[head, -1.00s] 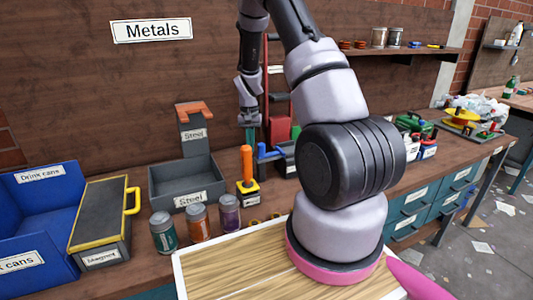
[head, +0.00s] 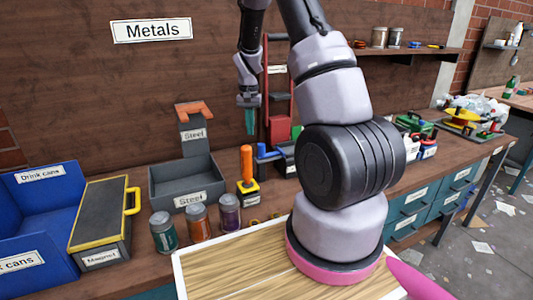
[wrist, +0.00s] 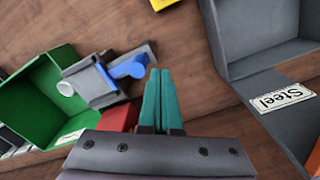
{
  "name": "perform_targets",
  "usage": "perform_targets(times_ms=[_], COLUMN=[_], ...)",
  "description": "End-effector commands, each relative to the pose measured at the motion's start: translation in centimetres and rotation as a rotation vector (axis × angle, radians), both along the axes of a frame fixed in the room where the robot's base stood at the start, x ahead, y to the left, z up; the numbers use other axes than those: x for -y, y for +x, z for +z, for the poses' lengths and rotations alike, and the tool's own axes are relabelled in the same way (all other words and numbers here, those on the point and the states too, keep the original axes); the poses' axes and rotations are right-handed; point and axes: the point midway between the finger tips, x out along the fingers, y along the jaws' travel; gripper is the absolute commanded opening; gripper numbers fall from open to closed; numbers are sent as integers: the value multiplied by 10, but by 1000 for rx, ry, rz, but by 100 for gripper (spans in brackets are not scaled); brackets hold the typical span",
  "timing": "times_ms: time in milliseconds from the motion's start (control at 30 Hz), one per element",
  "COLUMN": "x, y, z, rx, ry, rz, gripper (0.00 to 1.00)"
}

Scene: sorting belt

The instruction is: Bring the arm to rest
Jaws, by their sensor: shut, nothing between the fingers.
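My gripper (head: 250,122) hangs pointing down above the workbench, to the right of the grey steel bin's back plate in the head view. Its teal fingers (wrist: 161,102) are pressed together in the wrist view, with nothing between them. The fingers are clear of the bench and touch nothing that I can see. My arm rises from its pink-ringed base at the front of the bench and bends over toward the back wall.
The grey Steel bin (head: 155,184), an orange-handled tool (head: 247,165) and several cans (head: 198,222) stand below and left of my gripper. A blue Drink cans bin (head: 50,205) and a Magnet box (head: 103,215) are farther left. A shelf (head: 395,51) runs along the back right.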

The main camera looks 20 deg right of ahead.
Motion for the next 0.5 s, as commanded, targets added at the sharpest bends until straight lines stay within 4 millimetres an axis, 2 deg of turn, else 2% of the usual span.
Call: perform_targets(times_ms=[300,367,467,500], x=[-1,-3,-9,-12], y=[-1,-2,-10,-16], z=[5,15,48,64], rx=[6,20,60,80], ry=[2,7,21,28], rz=[1,2,7,9], gripper=[0,0,0,0])
